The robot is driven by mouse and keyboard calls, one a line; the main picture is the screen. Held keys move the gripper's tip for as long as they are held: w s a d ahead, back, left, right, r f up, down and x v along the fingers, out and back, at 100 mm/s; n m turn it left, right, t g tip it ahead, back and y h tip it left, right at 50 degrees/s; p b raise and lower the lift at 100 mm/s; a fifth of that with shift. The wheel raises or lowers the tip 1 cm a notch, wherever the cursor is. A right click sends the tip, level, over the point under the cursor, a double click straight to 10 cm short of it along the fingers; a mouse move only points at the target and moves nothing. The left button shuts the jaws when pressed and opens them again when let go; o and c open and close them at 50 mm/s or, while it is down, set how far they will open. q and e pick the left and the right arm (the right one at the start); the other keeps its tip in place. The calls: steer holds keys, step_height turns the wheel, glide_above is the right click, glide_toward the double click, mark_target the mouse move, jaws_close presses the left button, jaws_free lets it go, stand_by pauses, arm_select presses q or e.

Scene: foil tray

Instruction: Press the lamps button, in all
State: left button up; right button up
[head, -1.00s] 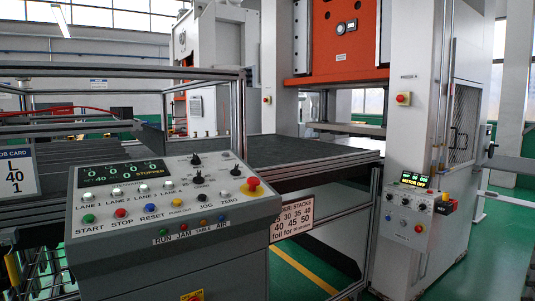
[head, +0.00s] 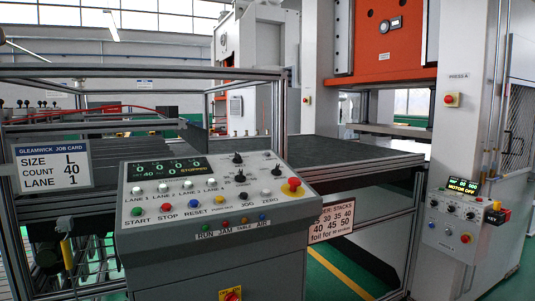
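The control panel (head: 178,222) stands on a grey console in the middle of the head view. Its display (head: 168,168) reads STOPPED. I cannot tell which button is the lamps button. Small lamps marked RUN, JAM, TABLE and AIR sit on the front lip. Neither of my grippers is in view.
A red emergency knob on yellow (head: 292,187) sits at the panel's right end. A metal frame (head: 288,110) stands behind the console. A press with a smaller control box (head: 460,224) is at the right.

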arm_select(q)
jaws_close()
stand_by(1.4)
